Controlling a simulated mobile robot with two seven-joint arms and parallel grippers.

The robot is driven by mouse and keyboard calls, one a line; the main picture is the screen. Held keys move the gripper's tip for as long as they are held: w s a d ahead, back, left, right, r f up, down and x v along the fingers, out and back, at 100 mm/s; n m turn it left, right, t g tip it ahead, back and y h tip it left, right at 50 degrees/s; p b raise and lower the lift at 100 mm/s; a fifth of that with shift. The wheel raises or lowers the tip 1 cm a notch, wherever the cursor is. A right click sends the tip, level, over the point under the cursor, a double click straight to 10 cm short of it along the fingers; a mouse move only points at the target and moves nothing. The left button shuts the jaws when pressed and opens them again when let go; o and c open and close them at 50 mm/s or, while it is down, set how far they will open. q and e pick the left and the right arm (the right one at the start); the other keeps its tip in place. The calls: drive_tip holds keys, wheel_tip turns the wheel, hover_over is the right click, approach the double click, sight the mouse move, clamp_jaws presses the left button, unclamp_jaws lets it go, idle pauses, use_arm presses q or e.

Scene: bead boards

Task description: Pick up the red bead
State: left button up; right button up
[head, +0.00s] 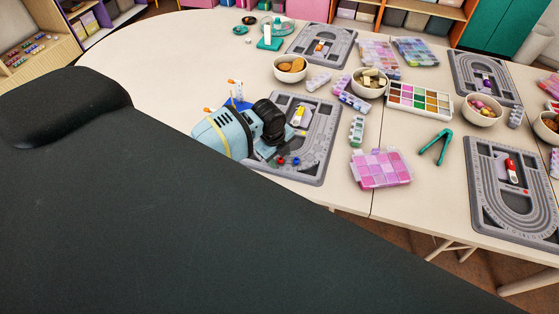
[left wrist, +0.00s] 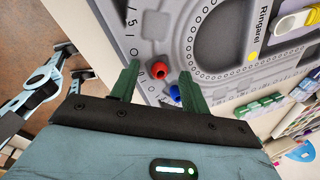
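The red bead (head: 296,161) lies on the lower part of a grey bead board (head: 318,172). It also shows in the left wrist view (left wrist: 159,70), between the tips of two green fingers. A blue bead (head: 281,160) lies close beside it; in the left wrist view the blue bead (left wrist: 175,94) is near the right-hand finger. My left gripper (left wrist: 160,73) is open and empty, over the board's edge and pointing at the red bead. I cannot tell how far the fingertips are above the board. My right gripper is not in view.
A white-and-yellow tube (head: 299,116) lies on the same board. A pink bead box (head: 381,168), a green-and-white bead box (head: 357,130) and green tweezers (head: 436,147) are to the right. Bowls and other boards stand farther off. The table's left part is clear.

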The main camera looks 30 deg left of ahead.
sight(278, 160)
use_arm(q)
drive_tip(key=shift+s+f, duration=0.2)
drive_tip(key=shift+f, duration=0.1)
drive_tip(key=shift+f, duration=0.1)
clamp_jaws()
drive_tip(key=shift+r, duration=0.4)
drive_tip(key=r, duration=0.3)
drive_tip(key=shift+s+a, duration=0.2)
drive_tip(key=shift+s, duration=0.2)
drive_tip(key=s+a, duration=0.2)
drive_tip(key=s, duration=0.5)
drive_tip(key=s+a+r, duration=0.1)
drive_tip(key=s, duration=0.6)
drive_tip(key=shift+s+a+r, duration=0.2)
drive_tip(key=shift+a+r, duration=0.1)
drive_tip(key=shift+a, duration=0.1)
drive_tip(key=shift+w, duration=0.1)
